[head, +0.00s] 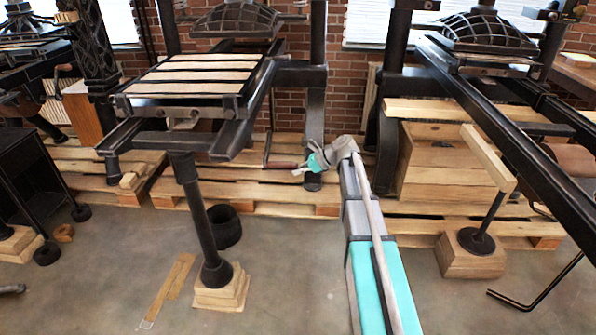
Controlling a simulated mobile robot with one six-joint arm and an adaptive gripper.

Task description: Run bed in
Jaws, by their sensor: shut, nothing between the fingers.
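The hand press at centre left has a flat bed (188,102) with several pale strips across it. The bed lies on dark rails, out in front of the domed platen (238,20). A thin bent crank (267,150) hangs below the rails, to the right of the bed's front leg. It ends in a reddish-brown grip (283,165). My gripper (299,171), grey with teal parts, is shut and empty at the right end of this grip. I cannot tell whether it touches the grip.
Other presses stand at left (95,60) and right (487,30) on wooden pallets (235,190). A dark round pot (224,226) and a leg on a wooden block (222,290) stand in front. A bent rod (540,292) lies at lower right. The floor at lower centre is clear.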

